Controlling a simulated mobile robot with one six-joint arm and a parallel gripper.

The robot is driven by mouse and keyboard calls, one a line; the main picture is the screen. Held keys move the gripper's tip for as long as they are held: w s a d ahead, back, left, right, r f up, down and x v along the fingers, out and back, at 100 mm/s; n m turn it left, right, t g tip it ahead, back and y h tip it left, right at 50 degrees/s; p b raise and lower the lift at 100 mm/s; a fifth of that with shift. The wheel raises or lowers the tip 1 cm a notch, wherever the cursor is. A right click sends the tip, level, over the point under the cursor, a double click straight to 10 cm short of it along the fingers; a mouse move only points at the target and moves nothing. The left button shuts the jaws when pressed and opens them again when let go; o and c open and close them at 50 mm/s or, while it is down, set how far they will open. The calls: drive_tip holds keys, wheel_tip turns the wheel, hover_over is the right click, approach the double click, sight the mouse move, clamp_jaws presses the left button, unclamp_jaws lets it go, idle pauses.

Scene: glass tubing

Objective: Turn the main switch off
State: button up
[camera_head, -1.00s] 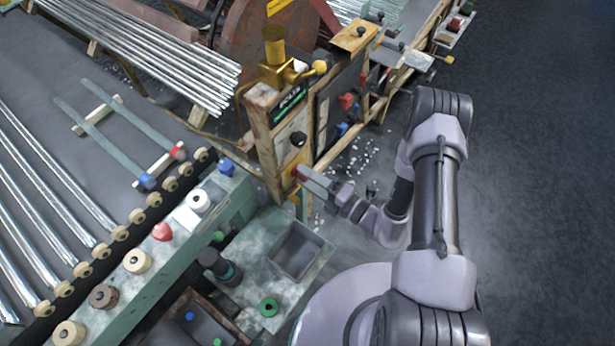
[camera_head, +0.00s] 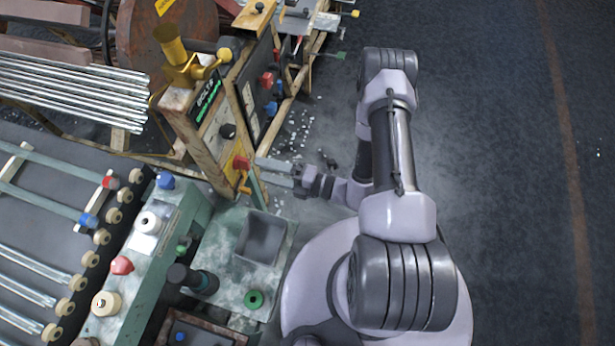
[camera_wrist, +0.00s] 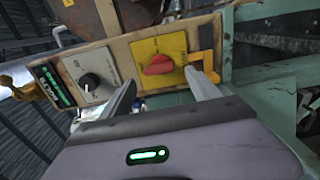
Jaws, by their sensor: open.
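The main switch appears as a red rotary knob (camera_wrist: 158,65) on a yellow plate (camera_wrist: 172,46), set in a wooden-framed panel. In the wrist view the knob lies roughly crosswise, slightly tilted. It also shows in the head view as a red knob (camera_head: 241,162) on the end of the wooden post. My gripper (camera_wrist: 162,82) is open and empty, its two fingers pointing at the panel on either side of the knob's line. In the head view my gripper (camera_head: 262,168) is just right of the knob. Whether a finger touches the knob cannot be told.
A black knob (camera_wrist: 90,82) on a grey plate sits left of the switch. An orange bracket (camera_wrist: 205,58) is close on its right. Dark floor at right is clear.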

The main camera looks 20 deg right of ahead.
drive_tip(key=p+v, duration=0.1)
drive_tip(key=v, duration=1.1)
drive_tip(key=shift+s+d, duration=0.2)
drive_tip(key=shift+s, duration=0.1)
drive_tip(key=s+a+r+m+g+h+b, duration=0.1)
drive_tip(key=r+m+h, duration=0.5)
drive_tip(key=r+m, duration=1)
drive_tip(key=s+a+r+m+g+h+b, duration=0.1)
drive_tip(key=s+a+r+m+g+h, duration=0.3)
drive_tip(key=r+m, duration=1.2)
drive_tip(key=shift+s+m+h, duration=0.4)
drive_tip(key=shift+s+h, duration=0.05)
drive_tip(key=shift+h, duration=0.65)
